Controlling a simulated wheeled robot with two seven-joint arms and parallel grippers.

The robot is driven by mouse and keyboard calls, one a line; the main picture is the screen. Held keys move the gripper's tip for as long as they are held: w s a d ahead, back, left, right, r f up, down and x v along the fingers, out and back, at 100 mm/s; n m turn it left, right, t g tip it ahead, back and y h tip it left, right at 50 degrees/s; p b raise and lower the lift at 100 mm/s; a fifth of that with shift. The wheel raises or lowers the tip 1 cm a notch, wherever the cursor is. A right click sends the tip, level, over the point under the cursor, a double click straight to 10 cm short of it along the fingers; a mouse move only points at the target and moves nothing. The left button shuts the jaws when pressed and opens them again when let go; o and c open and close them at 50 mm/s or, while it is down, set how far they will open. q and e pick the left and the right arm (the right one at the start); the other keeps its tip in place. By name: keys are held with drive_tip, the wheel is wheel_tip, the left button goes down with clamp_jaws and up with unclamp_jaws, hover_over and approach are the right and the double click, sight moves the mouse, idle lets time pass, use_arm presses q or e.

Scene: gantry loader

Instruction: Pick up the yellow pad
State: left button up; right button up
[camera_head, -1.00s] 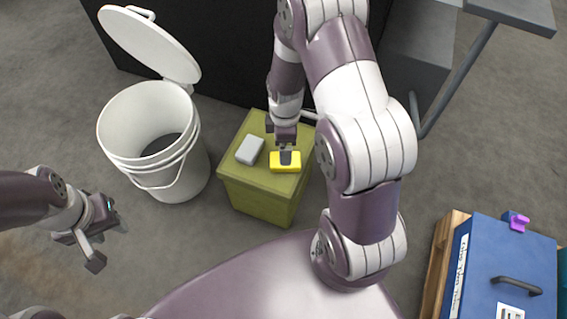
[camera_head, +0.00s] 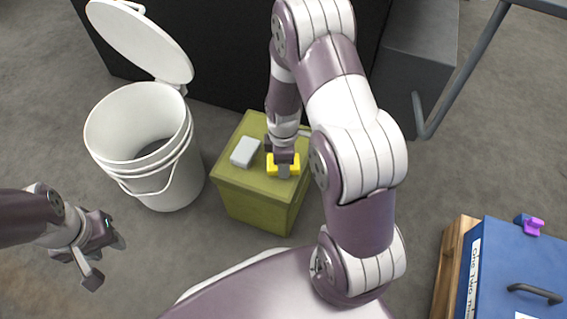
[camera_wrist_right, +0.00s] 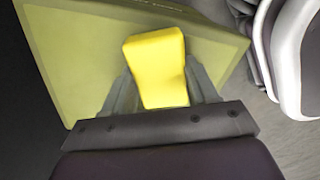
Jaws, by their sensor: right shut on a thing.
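The yellow pad (camera_head: 271,168) is at the right part of the olive-green box's top (camera_head: 232,183). My right gripper (camera_head: 283,168) comes down over it from above. In the right wrist view the yellow pad (camera_wrist_right: 157,68) sits between the two fingers of my right gripper (camera_wrist_right: 162,90), which is shut on it. I cannot tell whether the pad is clear of the box top. My left gripper (camera_head: 108,258) hangs empty over the floor at the left, its fingers apart.
A white-grey block (camera_head: 245,152) lies on the box left of the pad. A white bucket (camera_head: 150,185) with its lid raised stands left of the box. A blue case (camera_head: 520,262) is at the lower right. A black panel (camera_head: 215,60) stands behind.

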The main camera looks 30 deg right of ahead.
drive_tip(key=shift+c, duration=0.4)
wheel_tip(320, 180, up, 5)
drive_tip(key=p, duration=0.4)
drive_tip(key=shift+r, duration=0.1)
drive_tip(key=s+d+r+p, duration=0.5)
drive_tip(key=s, duration=0.5)
drive_tip(key=shift+s+r+p, duration=0.35)
drive_tip(key=shift+p, duration=0.05)
